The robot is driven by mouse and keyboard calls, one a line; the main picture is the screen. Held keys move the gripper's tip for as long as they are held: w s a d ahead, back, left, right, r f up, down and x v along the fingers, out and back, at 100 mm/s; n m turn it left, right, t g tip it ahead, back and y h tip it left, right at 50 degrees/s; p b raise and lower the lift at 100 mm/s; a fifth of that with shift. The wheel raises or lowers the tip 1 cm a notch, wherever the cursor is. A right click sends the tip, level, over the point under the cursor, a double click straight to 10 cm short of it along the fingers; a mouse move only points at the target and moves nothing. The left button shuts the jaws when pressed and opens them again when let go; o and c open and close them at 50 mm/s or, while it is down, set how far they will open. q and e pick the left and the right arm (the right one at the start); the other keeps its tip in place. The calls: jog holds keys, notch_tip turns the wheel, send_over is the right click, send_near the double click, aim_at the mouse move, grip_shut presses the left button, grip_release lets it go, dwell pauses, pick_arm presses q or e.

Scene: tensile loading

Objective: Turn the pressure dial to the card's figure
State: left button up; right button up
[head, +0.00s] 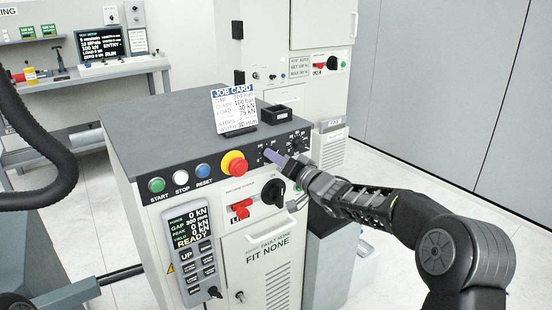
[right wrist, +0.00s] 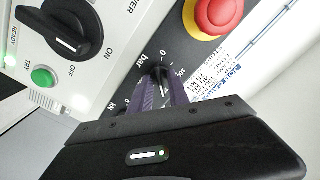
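The job card (head: 234,108) stands upright on top of the grey machine; its clamp line seems to read 100 bar. The pressure dial (right wrist: 159,74) is a small black knob marked "bar" with a 0 beside it, on the dark sloping panel. My right gripper (head: 268,153) reaches in from the right, its purple fingers at this dial and partly hiding it. In the right wrist view, the fingers (right wrist: 163,88) lie on either side of the knob with a narrow gap; whether they press on it is unclear. The dial's pointer setting is not readable. My left gripper is out of view.
A red emergency stop (head: 234,163) on a yellow base sits left of the dial. A black rotary switch (head: 273,192) and a red lockout piece (head: 240,208) are below. Another dial (head: 298,142) is just right of my fingers. A black box (head: 281,113) stands behind.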

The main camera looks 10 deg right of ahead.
grip_shut()
jog(key=shift+n, duration=0.5)
jog(key=shift+n+b, duration=2.8)
jog(key=shift+n, duration=4.6)
jog(key=shift+o, duration=0.9)
grip_release()
